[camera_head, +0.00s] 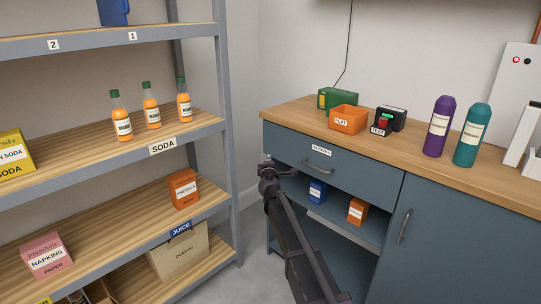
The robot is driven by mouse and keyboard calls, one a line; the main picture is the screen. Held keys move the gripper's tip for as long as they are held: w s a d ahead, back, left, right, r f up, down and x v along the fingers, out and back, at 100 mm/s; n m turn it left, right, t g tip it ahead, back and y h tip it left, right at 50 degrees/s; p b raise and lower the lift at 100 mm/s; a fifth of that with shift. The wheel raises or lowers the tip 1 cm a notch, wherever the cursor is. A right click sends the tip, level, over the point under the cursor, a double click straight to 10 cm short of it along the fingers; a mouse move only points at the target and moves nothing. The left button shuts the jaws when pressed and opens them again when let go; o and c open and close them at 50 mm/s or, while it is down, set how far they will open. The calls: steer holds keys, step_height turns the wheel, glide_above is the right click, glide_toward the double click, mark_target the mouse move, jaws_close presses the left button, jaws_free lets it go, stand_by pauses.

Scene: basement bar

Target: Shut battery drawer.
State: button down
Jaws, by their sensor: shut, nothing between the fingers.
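The drawer (345,170) is a dark blue-grey front under the left part of the wooden counter, with a bar handle (318,167) and a small white label (321,151) too small to read surely. Its front looks about flush with the cabinet; I cannot tell whether a small gap is left. My gripper (266,168) is shut and empty, near the lower left corner of the drawer front, left of the handle. I cannot tell whether it touches the front. My arm hides part of the space below the drawer.
Under the drawer, an open compartment holds a blue box (317,192) and an orange box (357,211). A cabinet door (450,245) is at right. The counter (290,112) carries bins and two bottles. A shelf rack (228,150) stands at left, with floor between.

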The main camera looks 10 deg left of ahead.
steer(key=shift+v, duration=1)
steer(key=s+d+f+m+g+h, duration=0.3)
steer(key=s+d+m, duration=0.15)
steer(key=d, duration=0.65)
steer(key=s+d+f+m+g+h, duration=0.25)
steer(key=s+d+f+m, duration=0.2)
steer(key=d, duration=0.55)
steer(key=s+d+f+m+g+h, duration=0.2)
steer(key=s+d+f+m+h, duration=0.3)
steer(key=d, duration=0.6)
steer(key=s+d+f+m+g+y, duration=0.2)
steer(key=s+g, duration=0.1)
steer(key=s, duration=0.5)
steer(key=s+d+f+m+g+y, duration=0.2)
steer(key=s+g, duration=0.2)
steer(key=s, duration=0.4)
steer(key=s+d+f+m+g+y, duration=0.2)
steer(key=s+m+g+y, duration=0.1)
steer(key=s, duration=0.5)
step_height(320, 180, up, 33)
steer(key=w+p, duration=0.1)
steer(key=p, duration=3.2)
